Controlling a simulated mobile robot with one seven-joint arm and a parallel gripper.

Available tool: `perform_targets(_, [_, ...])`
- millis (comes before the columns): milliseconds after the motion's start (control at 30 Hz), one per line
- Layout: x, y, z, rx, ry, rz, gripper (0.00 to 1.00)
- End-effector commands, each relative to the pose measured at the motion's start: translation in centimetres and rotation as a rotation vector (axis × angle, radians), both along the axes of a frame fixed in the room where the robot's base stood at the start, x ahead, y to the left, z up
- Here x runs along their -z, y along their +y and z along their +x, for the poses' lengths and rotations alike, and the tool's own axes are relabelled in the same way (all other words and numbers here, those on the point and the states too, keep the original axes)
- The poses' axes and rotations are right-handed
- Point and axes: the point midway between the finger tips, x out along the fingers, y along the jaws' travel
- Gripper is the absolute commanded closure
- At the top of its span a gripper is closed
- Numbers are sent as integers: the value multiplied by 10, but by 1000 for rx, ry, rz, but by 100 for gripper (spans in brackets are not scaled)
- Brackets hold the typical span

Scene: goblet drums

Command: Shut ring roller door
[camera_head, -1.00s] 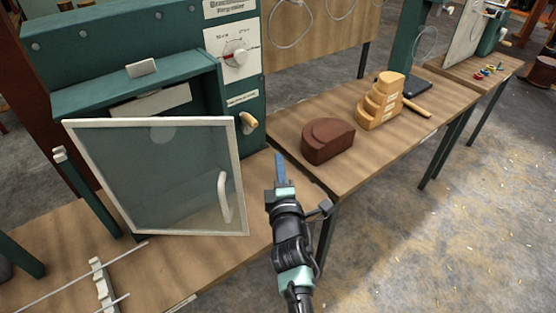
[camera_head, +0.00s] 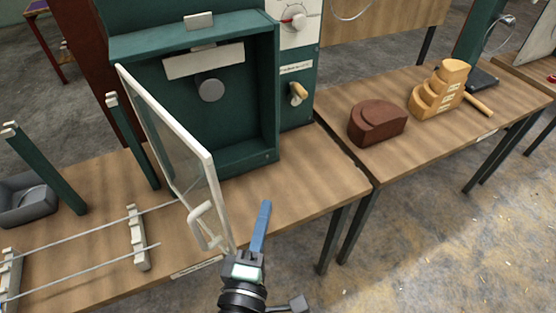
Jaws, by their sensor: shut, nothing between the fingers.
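The door (camera_head: 183,150) is a glass panel in a white frame with a white curved handle (camera_head: 205,227). It stands wide open, swung out to the front and hinged on the left of a green cabinet (camera_head: 278,95). The cabinet's inside shows, with a grey disc (camera_head: 211,89) and a pale label strip on its back wall. My gripper (camera_head: 263,225) is at the bottom centre, shut and empty, its blue fingers pointing up. It is just right of the door's free edge and handle in the picture; I cannot tell whether it touches the door.
A wooden workbench (camera_head: 310,195) carries the cabinet. Metal rods on white notched supports (camera_head: 138,240) lie at left, near green posts (camera_head: 133,142). A brown block (camera_head: 377,122) and a stepped wooden piece (camera_head: 440,90) stand on the right bench. A knob (camera_head: 297,92) sticks out right of the opening.

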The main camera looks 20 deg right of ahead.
Motion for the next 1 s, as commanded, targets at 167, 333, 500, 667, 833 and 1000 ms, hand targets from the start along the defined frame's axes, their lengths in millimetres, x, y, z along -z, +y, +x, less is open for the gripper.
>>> perform_targets(167, [-5,-21,29,3,-1,-2,100])
perform_targets(333, [-4,-40,58,3,0,-2,100])
perform_targets(500, [-3,-56,83,2,2,-2,100])
perform_targets(667, [-1,-66,98,1,2,-1,100])
perform_targets(833, [0,-70,105,1,1,0,100])
perform_targets(1000, [0,-71,105,0,3,-1,100])
